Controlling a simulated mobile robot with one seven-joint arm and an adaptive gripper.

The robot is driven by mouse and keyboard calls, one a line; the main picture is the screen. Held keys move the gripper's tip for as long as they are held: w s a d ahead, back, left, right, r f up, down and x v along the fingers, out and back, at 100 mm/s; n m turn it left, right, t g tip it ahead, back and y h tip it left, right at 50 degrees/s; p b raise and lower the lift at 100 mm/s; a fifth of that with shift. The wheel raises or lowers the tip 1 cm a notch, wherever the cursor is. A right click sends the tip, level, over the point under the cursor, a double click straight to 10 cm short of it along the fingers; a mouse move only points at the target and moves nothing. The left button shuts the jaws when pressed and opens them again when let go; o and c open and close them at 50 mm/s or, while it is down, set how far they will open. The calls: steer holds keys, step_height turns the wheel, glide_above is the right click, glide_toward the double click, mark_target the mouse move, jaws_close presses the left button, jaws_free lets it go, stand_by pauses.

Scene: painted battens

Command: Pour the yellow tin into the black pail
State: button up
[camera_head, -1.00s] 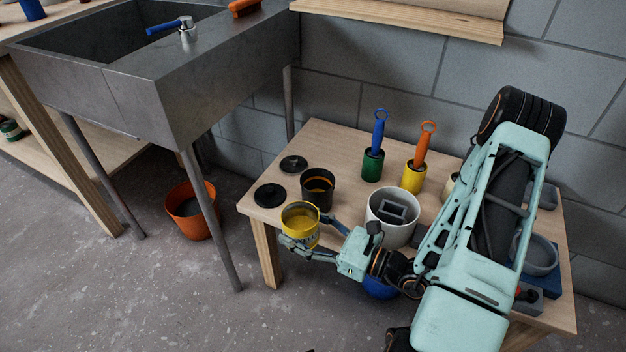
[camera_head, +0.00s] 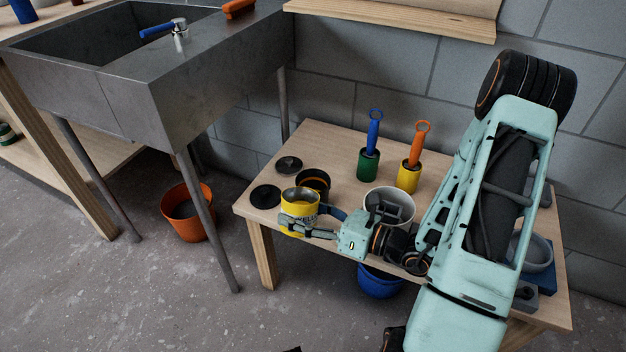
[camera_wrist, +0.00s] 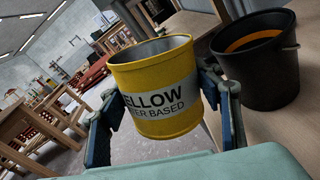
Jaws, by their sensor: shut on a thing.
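My gripper (camera_head: 313,223) is shut on the yellow tin (camera_head: 299,207), with a finger on each side of it. In the wrist view the tin (camera_wrist: 155,90) is open at the top and slightly tilted, with lettering on a pale band. The black pail (camera_head: 314,181) stands on the low wooden table, just behind the tin in the head view and partly hidden by it. In the wrist view the black pail (camera_wrist: 257,62) is to the right of the tin, apart from it, with an orange band inside. The tin's contents are hidden in the wrist view.
Two black lids (camera_head: 266,196) lie left of the pail. A white pot (camera_head: 388,201), a green tin (camera_head: 368,164) and another yellow tin (camera_head: 408,176) with handled tools stand to the right. A blue bucket (camera_head: 379,283) is below the table and an orange bucket (camera_head: 187,212) under the sink.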

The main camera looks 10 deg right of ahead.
mark_target(302, 189)
steer(key=shift+m, duration=0.9)
steer(key=r, duration=0.3)
steer(key=w+r+p, duration=0.1)
steer(key=shift+w+d+r, duration=0.1)
steer(key=shift+d+r, duration=0.2)
steer(key=shift+r, duration=0.1)
steer(key=shift+w+d+m+p, duration=0.15)
steer(key=shift+w+m+p, duration=0.15)
steer(key=shift+m+p, duration=0.15)
steer(key=shift+g, duration=0.3)
steer(key=shift+w+d+r+m+p, duration=0.1)
steer(key=shift+w+m+p, duration=0.15)
steer(key=shift+p, duration=0.25)
steer(key=shift+w+d+r+m+p, duration=0.1)
steer(key=shift+w+r+m+p, duration=0.1)
steer(key=shift+r+m+p, duration=0.55)
steer(key=shift+f+m+g+p, duration=0.5)
steer(key=shift+f+m+p, duration=0.1)
steer(key=shift+m, duration=0.15)
steer(key=shift+w+d+r+m+p, duration=0.1)
steer(key=shift+r+m+p, duration=0.4)
steer(key=shift+m+p, duration=0.25)
steer(key=shift+w+f+m+g, duration=0.15)
steer(key=shift+f+m+g, duration=0.25)
steer(key=shift+m, duration=0.25)
stand_by(1.6)
steer(key=shift+w+d+r+p, duration=0.15)
steer(key=shift+w+r+p, duration=0.1)
steer(key=shift+p, duration=0.45)
